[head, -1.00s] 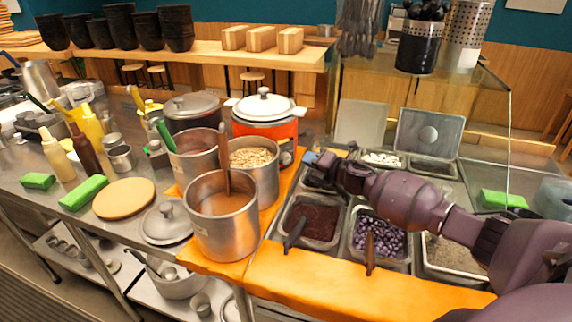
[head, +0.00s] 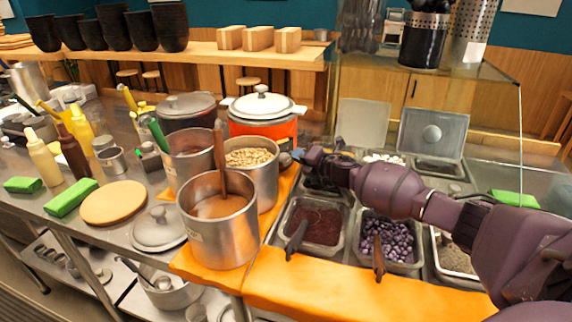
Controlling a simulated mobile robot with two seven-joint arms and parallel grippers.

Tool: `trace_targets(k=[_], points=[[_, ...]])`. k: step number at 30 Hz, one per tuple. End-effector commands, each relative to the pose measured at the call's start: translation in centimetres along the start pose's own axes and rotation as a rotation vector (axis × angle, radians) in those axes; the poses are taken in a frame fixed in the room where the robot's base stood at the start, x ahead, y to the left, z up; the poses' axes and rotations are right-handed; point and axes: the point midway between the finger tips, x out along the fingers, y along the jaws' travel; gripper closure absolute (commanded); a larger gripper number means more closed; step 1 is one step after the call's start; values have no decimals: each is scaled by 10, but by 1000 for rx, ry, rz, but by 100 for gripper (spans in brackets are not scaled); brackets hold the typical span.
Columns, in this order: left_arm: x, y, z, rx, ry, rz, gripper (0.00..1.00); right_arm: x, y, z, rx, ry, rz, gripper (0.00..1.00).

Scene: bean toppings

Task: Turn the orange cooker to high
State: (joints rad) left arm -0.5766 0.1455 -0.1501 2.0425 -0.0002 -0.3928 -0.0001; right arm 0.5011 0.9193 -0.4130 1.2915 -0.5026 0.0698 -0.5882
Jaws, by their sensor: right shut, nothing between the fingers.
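The orange cooker (head: 273,130) has a white lid (head: 262,106) with a grey knob on top. It stands at the back of the counter, behind the metal pot of beans (head: 249,160). My right gripper (head: 291,157) is shut and empty, close to the lower right front of the cooker. I cannot tell whether its fingertips touch the cooker. The cooker's control is hidden or too small to make out, and its setting cannot be read. My left gripper is not in view.
A pot of brown liquid with a ladle (head: 220,230) and a dark-lidded cooker (head: 188,108) stand left of my gripper. Topping trays with purple beans (head: 387,240) and red paste (head: 313,224) lie below my right arm. A glass guard (head: 490,120) stands at right.

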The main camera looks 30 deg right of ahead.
Motion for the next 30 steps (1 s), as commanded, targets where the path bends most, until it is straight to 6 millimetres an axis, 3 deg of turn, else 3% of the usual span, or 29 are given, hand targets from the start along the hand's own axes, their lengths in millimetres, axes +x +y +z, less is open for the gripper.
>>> trace_targets(k=[30], points=[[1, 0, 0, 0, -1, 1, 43, 8, 6, 2, 0, -13, 6, 100]])
